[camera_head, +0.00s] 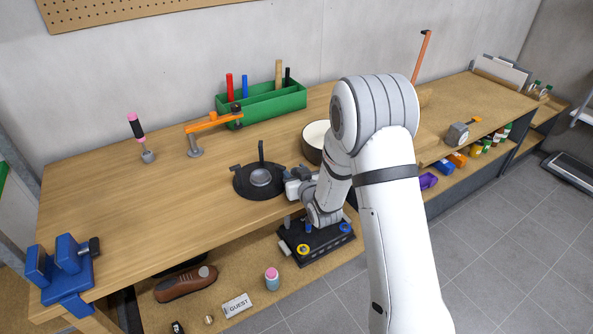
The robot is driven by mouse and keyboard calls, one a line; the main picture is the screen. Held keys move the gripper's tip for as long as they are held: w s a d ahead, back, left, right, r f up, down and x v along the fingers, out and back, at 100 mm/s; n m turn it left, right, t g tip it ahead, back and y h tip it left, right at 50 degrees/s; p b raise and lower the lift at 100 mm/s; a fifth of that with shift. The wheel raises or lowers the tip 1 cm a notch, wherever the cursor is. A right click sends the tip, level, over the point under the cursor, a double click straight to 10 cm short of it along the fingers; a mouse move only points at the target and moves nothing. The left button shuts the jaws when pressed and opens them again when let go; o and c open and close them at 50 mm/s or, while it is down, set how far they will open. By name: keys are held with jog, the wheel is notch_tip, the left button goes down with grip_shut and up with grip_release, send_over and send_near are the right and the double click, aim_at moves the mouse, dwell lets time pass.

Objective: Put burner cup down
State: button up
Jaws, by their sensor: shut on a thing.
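A small grey metal cup (261,177), which looks like the burner cup, is at the middle of a flat black round piece (246,189) on the wooden workbench. A thin black upright part rises behind the cup. My gripper (279,181) reaches in from the right at low height, its jaws beside the cup at the right side of the black piece. The jaws are shut on the cup. The fingertips are small and partly hidden, and I cannot tell whether the cup touches the surface beneath it.
A dark pot (315,141) stands close behind my wrist. A green tool box (262,104), an orange clamp-like tool (208,124) and a pink-and-black-handled tool (137,130) stand farther back. A blue vise (65,268) is at the front left. The bench's left middle is clear.

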jog(key=shift+f+b, duration=0.2)
jog(key=shift+b, duration=0.15)
jog(key=o, duration=0.8)
jog(key=shift+r, duration=0.1)
jog(key=shift+r+p, duration=0.15)
jog(key=shift+p, duration=0.15)
jog(key=s+d+r+m+g+h+b, duration=0.1)
jog(key=s+d+r+m+g+h, duration=0.25)
jog(key=s+d, duration=0.7)
jog(key=s+d+r+g+h+b, duration=0.1)
jog(key=s+d+r+g+h, duration=0.25)
jog(key=s+d+r, duration=0.65)
jog(key=s+g, duration=0.1)
jog(key=s, duration=0.4)
jog(key=s+m+g, duration=0.1)
jog(key=s+g, duration=0.1)
jog(key=s, duration=0.3)
jog(key=s+a+g, duration=0.1)
jog(key=s, duration=0.4)
jog(key=shift+f+y, duration=0.15)
jog(key=shift+y, duration=0.15)
